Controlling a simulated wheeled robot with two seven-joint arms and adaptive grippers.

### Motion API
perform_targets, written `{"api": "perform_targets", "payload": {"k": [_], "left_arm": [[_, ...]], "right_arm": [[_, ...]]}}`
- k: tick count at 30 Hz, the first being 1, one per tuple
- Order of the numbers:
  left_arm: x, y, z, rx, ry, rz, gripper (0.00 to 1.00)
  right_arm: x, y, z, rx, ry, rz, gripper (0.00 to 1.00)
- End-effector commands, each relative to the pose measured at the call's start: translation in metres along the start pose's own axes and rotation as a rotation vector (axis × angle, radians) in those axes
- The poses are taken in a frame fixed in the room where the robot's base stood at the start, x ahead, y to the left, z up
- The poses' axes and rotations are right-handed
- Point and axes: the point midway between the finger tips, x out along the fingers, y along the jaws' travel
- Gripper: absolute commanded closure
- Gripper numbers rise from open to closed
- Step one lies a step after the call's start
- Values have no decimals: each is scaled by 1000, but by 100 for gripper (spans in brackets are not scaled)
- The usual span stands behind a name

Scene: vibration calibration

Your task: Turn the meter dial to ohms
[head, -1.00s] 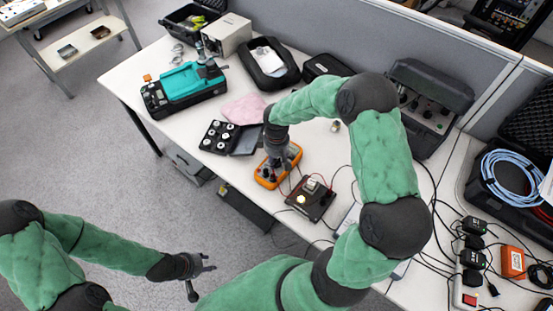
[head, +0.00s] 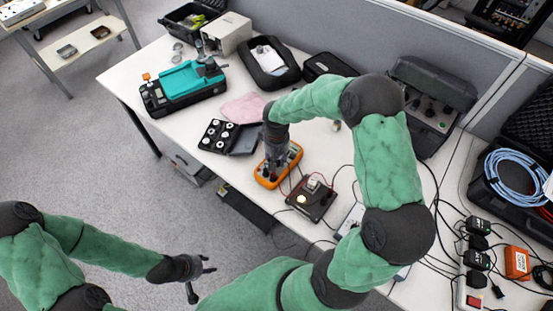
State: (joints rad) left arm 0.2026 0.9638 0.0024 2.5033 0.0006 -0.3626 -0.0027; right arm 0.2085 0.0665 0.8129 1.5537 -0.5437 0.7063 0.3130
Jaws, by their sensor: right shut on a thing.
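The orange meter (head: 292,157) lies on the white table near its front edge, with leads running towards a dark box beside it. My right gripper (head: 273,165) points down over the meter's face and is shut on the meter dial. The dial itself is hidden under the fingers, so its setting cannot be read. My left gripper (head: 203,270) hangs in front of the table, over the floor, away from the meter. Its fingers are apart and it is empty.
A black case of white weights (head: 219,135) lies to the left, with a pink cloth (head: 243,107) behind. Cables cross the table's right side.

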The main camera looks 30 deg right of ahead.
Motion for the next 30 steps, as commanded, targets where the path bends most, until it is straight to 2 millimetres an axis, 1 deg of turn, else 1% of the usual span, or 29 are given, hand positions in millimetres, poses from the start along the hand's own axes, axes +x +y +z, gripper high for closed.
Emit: {"api": "perform_targets", "payload": {"k": [1,6,12,27,28,29,30], "left_arm": [[2,-1,0,0,0,0,60],[5,-2,0,0,0,0,60],[6,-2,0,0,0,0,60],[7,-2,0,0,0,0,60],[7,-2,0,0,0,0,60],[7,-2,0,0,0,0,60],[7,-2,0,0,0,0,60]], "right_arm": [[4,-1,4,27,-9,-1,98],[4,-2,4,117,-10,-1,98],[4,-2,4,179,-11,-1,98],[4,-2,5,199,-14,-1,98],[4,-2,5,199,-14,-1,63],[4,-2,5,199,-14,-1,54],[4,-2,5,199,-14,-1,43]]}}
